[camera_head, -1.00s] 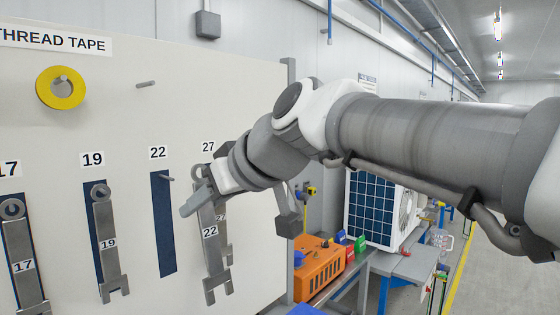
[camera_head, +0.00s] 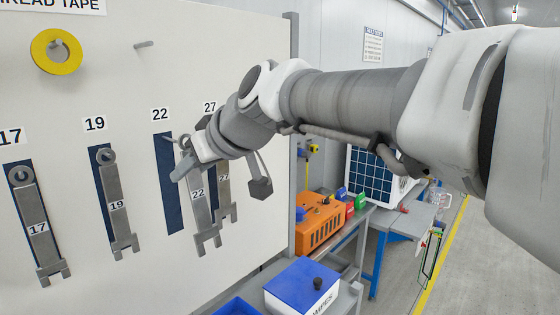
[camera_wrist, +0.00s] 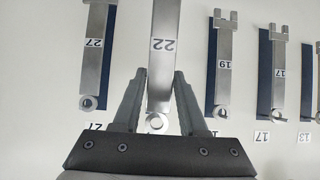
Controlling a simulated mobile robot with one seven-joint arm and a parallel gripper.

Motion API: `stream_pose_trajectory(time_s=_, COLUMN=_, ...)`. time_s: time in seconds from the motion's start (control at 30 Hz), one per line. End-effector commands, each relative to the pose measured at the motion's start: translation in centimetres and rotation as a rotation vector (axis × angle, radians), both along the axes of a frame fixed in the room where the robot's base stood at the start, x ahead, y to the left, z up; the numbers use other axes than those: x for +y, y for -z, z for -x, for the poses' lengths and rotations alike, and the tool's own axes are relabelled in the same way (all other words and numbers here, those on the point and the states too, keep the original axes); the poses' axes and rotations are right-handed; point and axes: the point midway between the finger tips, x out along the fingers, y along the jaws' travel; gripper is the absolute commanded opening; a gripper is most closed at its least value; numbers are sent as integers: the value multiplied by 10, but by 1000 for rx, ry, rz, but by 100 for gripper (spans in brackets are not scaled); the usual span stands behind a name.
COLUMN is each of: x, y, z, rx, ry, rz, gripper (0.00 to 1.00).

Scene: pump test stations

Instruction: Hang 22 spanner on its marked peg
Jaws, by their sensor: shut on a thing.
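The 22 spanner (camera_head: 202,205) hangs down from my gripper (camera_head: 183,160), close in front of the board. My gripper is shut on its ring end; the wrist view also shows the spanner (camera_wrist: 163,60) between my fingers (camera_wrist: 157,95). The peg marked 22 (camera_head: 168,139) sticks out at the top of an empty dark blue outline (camera_head: 168,195), just left of the gripper in the head view. The spanner is apart from this peg, to its right, and partly covers the 27 spanner (camera_head: 225,195).
The 19 spanner (camera_head: 116,205) and 17 spanner (camera_head: 36,220) hang on the board (camera_head: 110,275) to the left. Yellow thread tape (camera_head: 57,51) hangs above, beside a bare peg (camera_head: 144,44). An orange case (camera_head: 318,222) and a blue-lidded wipes box (camera_head: 301,283) stand at right.

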Motion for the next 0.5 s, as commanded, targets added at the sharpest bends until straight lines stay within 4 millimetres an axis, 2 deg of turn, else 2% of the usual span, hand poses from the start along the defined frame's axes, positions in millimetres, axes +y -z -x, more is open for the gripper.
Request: stream_pose_trajectory(time_s=0.5, x=25, y=0, z=-19, rx=2, ry=-2, rz=0, gripper=0)
